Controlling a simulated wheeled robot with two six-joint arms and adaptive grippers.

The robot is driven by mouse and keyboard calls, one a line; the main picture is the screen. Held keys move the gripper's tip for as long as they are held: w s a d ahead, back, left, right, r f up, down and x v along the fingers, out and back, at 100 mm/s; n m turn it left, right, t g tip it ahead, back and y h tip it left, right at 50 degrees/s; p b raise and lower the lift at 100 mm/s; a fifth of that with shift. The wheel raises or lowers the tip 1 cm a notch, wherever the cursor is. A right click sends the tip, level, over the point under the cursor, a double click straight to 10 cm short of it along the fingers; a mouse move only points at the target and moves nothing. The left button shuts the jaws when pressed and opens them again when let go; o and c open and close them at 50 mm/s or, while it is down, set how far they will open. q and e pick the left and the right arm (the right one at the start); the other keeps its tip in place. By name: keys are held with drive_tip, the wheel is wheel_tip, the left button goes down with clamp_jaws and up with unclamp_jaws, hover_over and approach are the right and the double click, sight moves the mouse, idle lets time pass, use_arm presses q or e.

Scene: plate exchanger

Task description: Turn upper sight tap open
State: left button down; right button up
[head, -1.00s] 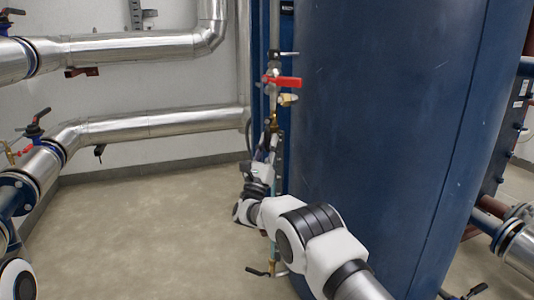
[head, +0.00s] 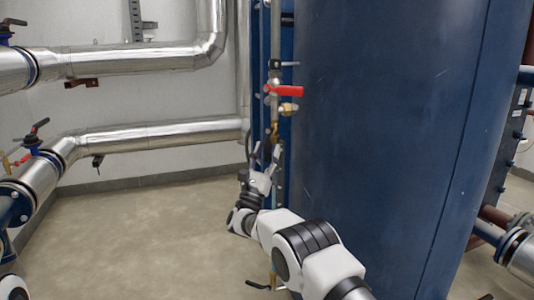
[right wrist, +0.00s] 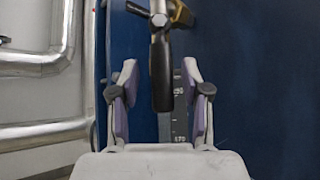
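The upper sight tap has a brass body (head: 274,131) on the thin vertical pipe beside the blue tank. Its black lever (right wrist: 161,78) hangs straight down in the right wrist view, below a brass part (right wrist: 181,13). My right gripper (head: 266,158) is just below the tap body, pointing up. In the right wrist view its two fingers (right wrist: 158,88) stand wide apart, one on each side of the lever, with gaps on both sides. The gripper is open and holds nothing. In the head view the fingers partly hide the lever. My left gripper is not in view.
A red-handled tap (head: 285,91) with a brass outlet sits higher on the same pipe. A lower tap with a black lever (head: 257,286) is near the floor. The large blue tank (head: 385,130) stands close on the right. Open floor (head: 130,240) lies on the left.

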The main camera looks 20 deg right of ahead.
drive_tip(key=v, duration=1.2)
